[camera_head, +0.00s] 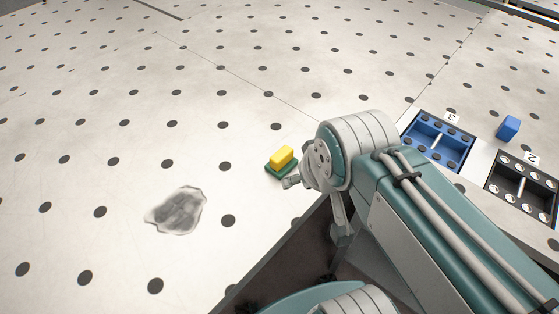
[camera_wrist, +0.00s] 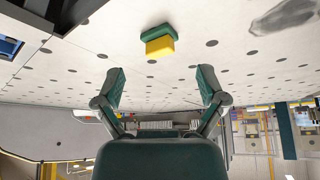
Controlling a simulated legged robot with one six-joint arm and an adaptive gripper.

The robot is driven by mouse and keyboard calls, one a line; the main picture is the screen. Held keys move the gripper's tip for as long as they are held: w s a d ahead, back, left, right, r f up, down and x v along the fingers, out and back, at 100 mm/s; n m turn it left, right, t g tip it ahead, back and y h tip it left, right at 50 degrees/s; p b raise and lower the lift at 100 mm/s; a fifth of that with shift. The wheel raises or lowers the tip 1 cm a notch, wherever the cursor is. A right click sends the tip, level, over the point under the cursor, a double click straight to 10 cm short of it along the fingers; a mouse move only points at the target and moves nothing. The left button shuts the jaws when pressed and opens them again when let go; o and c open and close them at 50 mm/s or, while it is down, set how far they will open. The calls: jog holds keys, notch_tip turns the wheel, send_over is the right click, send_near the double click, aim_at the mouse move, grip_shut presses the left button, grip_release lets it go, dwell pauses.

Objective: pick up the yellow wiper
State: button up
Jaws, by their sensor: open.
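The yellow wiper (camera_head: 282,157) is a small yellow block on a dark green base, lying on the pale dotted surface left of my arm's end. It also shows in the wrist view (camera_wrist: 160,47), at the upper middle, beyond the fingertips. My gripper (camera_wrist: 161,87) is open and empty, with its two green-tipped fingers spread to either side below the wiper in the picture. In the head view my gripper (camera_head: 292,181) is partly hidden by the wrist and sits close by the wiper; the fingers appear apart from it.
A grey smudge (camera_head: 177,211) marks the surface at the left. Blue tray 3 (camera_head: 437,143) and dark tray 2 (camera_head: 523,190) stand at the right, with a blue block (camera_head: 509,128) beside them. The dotted surface around the wiper is otherwise clear. A dark edge (camera_head: 262,268) runs below my arm.

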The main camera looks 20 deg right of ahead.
jog(key=shift+o, duration=0.6)
jog(key=shift+w, duration=0.1)
jog(key=n+g, duration=0.6)
send_near(281, 153)
jog(key=shift+w+a, duration=0.15)
jog(key=shift+a, duration=0.05)
notch_tip(281, 153, down, 5)
jog(key=shift+f, duration=0.25)
jog(key=f, duration=0.5)
jog(key=shift+s+d+f, duration=0.15)
jog(key=shift+s+d, duration=0.05)
jog(key=shift+s, duration=0.1)
jog(key=c, duration=0.9)
